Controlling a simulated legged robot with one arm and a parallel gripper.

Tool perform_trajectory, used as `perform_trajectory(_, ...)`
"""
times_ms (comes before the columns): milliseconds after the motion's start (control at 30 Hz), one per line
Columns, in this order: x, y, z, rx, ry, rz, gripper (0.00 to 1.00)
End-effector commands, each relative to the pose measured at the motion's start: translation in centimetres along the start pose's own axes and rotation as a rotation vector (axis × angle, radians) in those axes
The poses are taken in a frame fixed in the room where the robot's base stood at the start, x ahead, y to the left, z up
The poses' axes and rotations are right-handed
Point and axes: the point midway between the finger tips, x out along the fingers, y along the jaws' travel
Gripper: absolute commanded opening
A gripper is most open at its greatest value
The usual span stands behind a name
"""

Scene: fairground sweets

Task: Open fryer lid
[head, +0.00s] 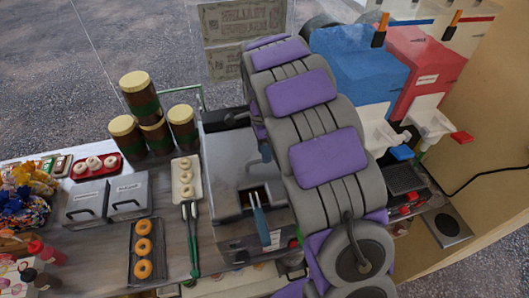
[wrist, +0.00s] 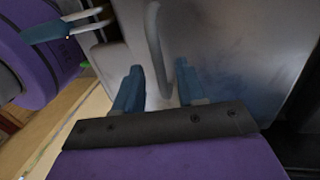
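The fryer (head: 228,170) is a grey metal box in the middle of the head view, partly hidden by my arm. A basket handle with a blue grip (head: 260,222) sticks out of a dark opening in its top. In the wrist view, a grey metal panel (wrist: 225,50), apparently the fryer lid, fills the middle, with a curved bar handle (wrist: 155,40) on it. My gripper (wrist: 157,88) is open, its two blue fingers on either side of the handle's lower end, with gaps visible. A blue grip also shows at upper left (wrist: 45,33). My arm hides the gripper in the head view.
Tongs (head: 191,235), a tray of doughnuts (head: 143,250) and two lidded metal containers (head: 127,195) lie left of the fryer. Several brown jars (head: 145,115) stand behind. Blue (head: 355,65) and red (head: 425,60) dispensers stand at right, close to my arm.

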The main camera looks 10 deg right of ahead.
Motion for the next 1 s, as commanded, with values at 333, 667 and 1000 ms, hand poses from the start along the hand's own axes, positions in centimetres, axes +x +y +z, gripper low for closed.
perform_trajectory(333, 1.2, -0.01, 0.04, -0.001, 0.0, -0.001, 0.4)
perform_trajectory(667, 1.2, -0.01, 0.03, -0.001, 0.0, -0.001, 0.2)
perform_trajectory(1000, 1.2, -0.1, 0.02, -0.001, 0.0, -0.001, 0.0)
